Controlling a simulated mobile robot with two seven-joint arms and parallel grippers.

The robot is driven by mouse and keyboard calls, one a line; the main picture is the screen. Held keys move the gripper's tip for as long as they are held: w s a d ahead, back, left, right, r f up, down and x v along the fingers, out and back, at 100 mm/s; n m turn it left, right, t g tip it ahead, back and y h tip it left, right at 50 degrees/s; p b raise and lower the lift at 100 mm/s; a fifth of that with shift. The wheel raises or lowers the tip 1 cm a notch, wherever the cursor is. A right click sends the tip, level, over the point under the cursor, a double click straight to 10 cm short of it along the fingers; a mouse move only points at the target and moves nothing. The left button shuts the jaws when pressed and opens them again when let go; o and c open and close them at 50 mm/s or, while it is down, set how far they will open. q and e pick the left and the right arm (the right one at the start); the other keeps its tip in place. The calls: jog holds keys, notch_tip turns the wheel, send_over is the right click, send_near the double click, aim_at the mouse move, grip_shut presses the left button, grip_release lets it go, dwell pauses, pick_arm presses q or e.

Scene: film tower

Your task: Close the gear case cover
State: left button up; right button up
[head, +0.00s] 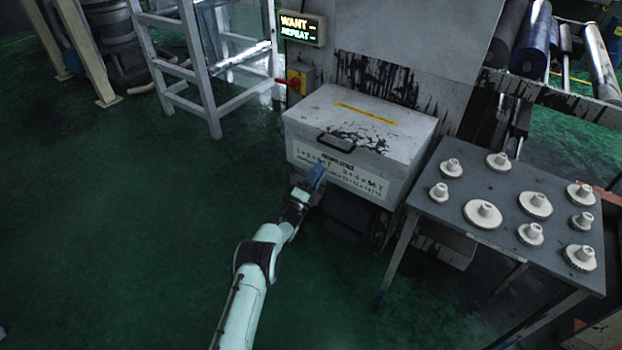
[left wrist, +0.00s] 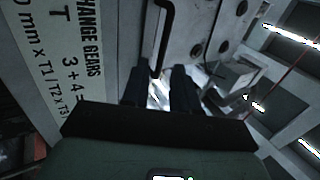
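The gear case (head: 345,145) is a white box against the machine, with printed gear text on its front. Its cover (head: 400,117) shows as a scuffed white top with a yellow strip, lying over the box with no clear gap visible. A black handle (head: 335,143) is near the cover's front edge; the handle also shows in the left wrist view (left wrist: 166,30). My left gripper (head: 318,175) is in front of the case, just below the handle. In the left wrist view its two dark fingers are apart, with the handle's end near their tips. Contact is unclear. My right gripper is out of view.
A grey table (head: 461,209) with several pale gears stands right of the case. A red and yellow switch (head: 296,82) and a lit sign (head: 301,28) are behind it. A white frame (head: 205,80) stands to the left. The green floor in front is clear.

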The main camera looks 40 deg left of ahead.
pick_arm(q)
jog(key=v, duration=0.3)
jog(key=shift+s+f, duration=0.2)
jog(key=shift+s, duration=0.15)
